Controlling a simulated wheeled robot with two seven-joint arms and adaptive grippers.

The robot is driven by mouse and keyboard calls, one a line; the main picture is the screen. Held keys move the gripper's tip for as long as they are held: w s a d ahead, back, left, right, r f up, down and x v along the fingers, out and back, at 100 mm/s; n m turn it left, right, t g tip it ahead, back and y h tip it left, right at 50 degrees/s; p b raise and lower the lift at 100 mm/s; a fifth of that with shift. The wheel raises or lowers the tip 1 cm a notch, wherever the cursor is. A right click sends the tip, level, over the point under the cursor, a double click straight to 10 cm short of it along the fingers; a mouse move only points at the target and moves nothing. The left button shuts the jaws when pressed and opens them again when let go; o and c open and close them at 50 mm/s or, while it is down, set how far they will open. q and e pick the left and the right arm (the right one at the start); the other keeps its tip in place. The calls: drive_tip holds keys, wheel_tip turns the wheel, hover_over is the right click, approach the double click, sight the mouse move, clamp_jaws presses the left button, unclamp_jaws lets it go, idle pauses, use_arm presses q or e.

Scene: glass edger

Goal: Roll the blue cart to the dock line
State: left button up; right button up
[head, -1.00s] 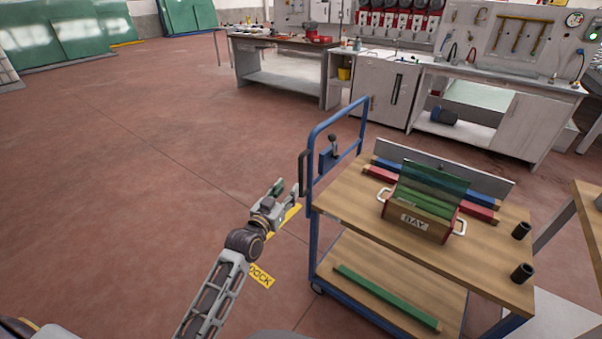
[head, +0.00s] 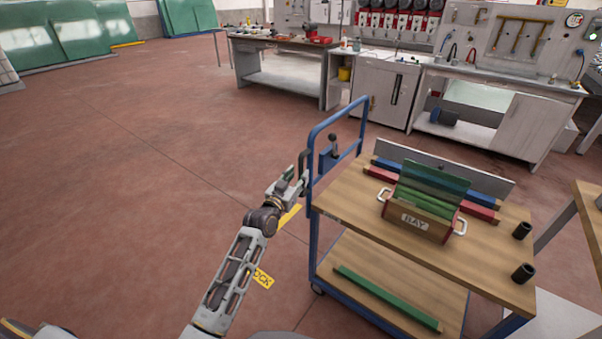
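The blue cart (head: 313,240) stands right of centre, with a blue push frame (head: 340,112) at its left end. A dark upright grip (head: 302,163) sits on the frame's left side. My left gripper (head: 298,180) is at this grip's lower part, touching it or very close. Whether its fingers are closed around the grip is too small to tell. A yellow floor line (head: 290,216) shows beside the cart, partly behind my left arm. A yellow DOCK label (head: 263,279) lies on the floor, its left part hidden by my arm. My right gripper is out of view.
The cart's top carries a BAY box (head: 417,222) with green glass panes, red and blue bars, and black cups (head: 522,272). A green strip (head: 385,298) lies on its lower shelf. A wooden table (head: 588,215) is close at right. Workbenches stand behind; the left floor is clear.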

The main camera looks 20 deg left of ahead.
sight(300, 173)
use_arm(q)
drive_tip(key=shift+w+d, duration=0.15)
drive_tip(key=shift+w, duration=0.7)
drive_tip(key=shift+w+d, duration=0.1)
drive_tip(key=shift+w, duration=0.7)
drive_tip(key=shift+c, duration=0.5)
clamp_jaws()
